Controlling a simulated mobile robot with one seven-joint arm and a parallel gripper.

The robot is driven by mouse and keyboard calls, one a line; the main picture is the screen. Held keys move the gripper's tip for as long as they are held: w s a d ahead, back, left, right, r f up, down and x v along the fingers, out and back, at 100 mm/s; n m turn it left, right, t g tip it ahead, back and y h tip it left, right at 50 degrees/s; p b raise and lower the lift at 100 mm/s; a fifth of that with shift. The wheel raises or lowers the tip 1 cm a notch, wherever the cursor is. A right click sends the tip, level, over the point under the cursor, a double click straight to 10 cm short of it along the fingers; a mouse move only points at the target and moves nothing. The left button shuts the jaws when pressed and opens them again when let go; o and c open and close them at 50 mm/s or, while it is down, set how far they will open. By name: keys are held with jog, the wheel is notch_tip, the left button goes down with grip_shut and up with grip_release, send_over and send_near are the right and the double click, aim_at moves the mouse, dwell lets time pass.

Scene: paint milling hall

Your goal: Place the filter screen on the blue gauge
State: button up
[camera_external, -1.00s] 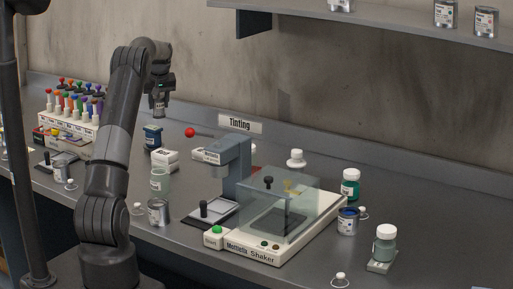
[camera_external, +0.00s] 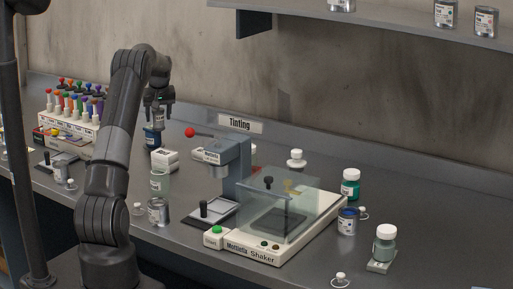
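My gripper (camera_external: 159,119) points down at the back of the bench, just above or in front of a dark blue container (camera_external: 153,139) with a pale label. Its fingers are small and dark, so I cannot tell whether they are open or whether they touch the container. I cannot tell for certain which thing is the blue gauge. I cannot make out a filter screen. A flat plate with a black knob (camera_external: 205,211) lies left of the shaker.
The Mettetix shaker (camera_external: 262,247) with its clear cover stands at the centre. White boxes (camera_external: 165,159), a glass jar (camera_external: 160,181) and a metal can (camera_external: 158,211) stand left of it. A rack of colored tubes (camera_external: 72,122) is at the far left.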

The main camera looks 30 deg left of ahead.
jog(key=shift+o, duration=0.3)
jog(key=shift+r, duration=0.1)
jog(key=shift+r, duration=0.35)
jog(key=v, duration=1.1)
jog(key=shift+d+r, duration=0.15)
jog(key=shift+s, duration=0.1)
jog(key=s+d+r+m+t+h, duration=0.1)
jog(key=s+d+r+m, duration=0.15)
jog(key=s+d, duration=0.35)
jog(key=s+d+r+m, duration=0.1)
jog(key=s+d+r, duration=0.35)
jog(key=d, duration=0.45)
jog(key=s+d+r+m+t+h, duration=0.1)
jog(key=s+d+r, duration=0.2)
jog(key=s+d, duration=0.3)
jog(key=s+d+f+m, duration=0.2)
jog(key=s+d+f, duration=0.2)
jog(key=s+d, duration=0.3)
jog(key=s+d+f+m+h, duration=0.1)
jog(key=s+d+f+m, duration=0.2)
jog(key=s+d, duration=0.5)
jog(key=s+f, duration=0.1)
jog(key=s, duration=0.7)
jog(key=shift+s+d+f+t, duration=0.2)
jog(key=shift+f+t, duration=0.1)
jog(key=shift+f, duration=0.1)
